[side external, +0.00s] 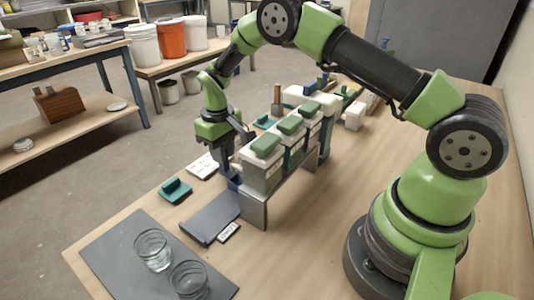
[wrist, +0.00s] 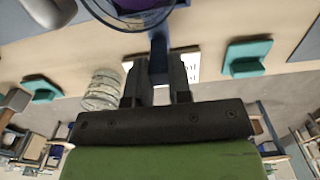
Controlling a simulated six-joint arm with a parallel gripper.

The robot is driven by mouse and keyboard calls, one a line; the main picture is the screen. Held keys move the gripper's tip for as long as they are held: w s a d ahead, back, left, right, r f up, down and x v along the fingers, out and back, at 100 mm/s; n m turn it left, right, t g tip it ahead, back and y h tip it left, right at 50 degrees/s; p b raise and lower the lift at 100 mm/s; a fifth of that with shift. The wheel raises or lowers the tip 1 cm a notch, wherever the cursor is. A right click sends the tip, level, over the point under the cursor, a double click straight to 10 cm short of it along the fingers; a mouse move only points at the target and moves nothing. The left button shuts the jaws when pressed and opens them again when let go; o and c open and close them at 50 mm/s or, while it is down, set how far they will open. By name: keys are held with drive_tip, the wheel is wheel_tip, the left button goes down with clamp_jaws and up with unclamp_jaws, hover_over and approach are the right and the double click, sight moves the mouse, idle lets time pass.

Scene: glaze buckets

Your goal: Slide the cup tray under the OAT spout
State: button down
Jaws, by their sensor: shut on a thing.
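The cup tray (wrist: 158,48) is blue, with a bar-like handle running from a round rim at the top of the wrist view. A clear cup with a purple patch in it sits inside that rim, partly cut off. My gripper (wrist: 157,82) is shut on the handle, one dark finger on each side. In the side view my gripper (side external: 229,160) is low at the front of the dispenser row, and a blue part of the tray (side external: 234,182) shows below it. Several pale buckets with green lids (side external: 263,146) stand on a metal stand. I cannot read which spout is OAT.
A dark slab (side external: 208,218) with a small label lies in front of the stand. Glasses (side external: 153,250) stand on a grey mat (side external: 112,248) at the near left. Teal holders (side external: 175,190) and a white printed card (side external: 203,166) lie along the left edge.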

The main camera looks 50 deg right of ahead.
drive_tip(key=shift+a, duration=0.3)
drive_tip(key=shift+a, duration=1.85)
drive_tip(key=c, duration=1.1)
unclamp_jaws()
drive_tip(key=shift+r, duration=3.5)
drive_tip(key=shift+r, duration=0.1)
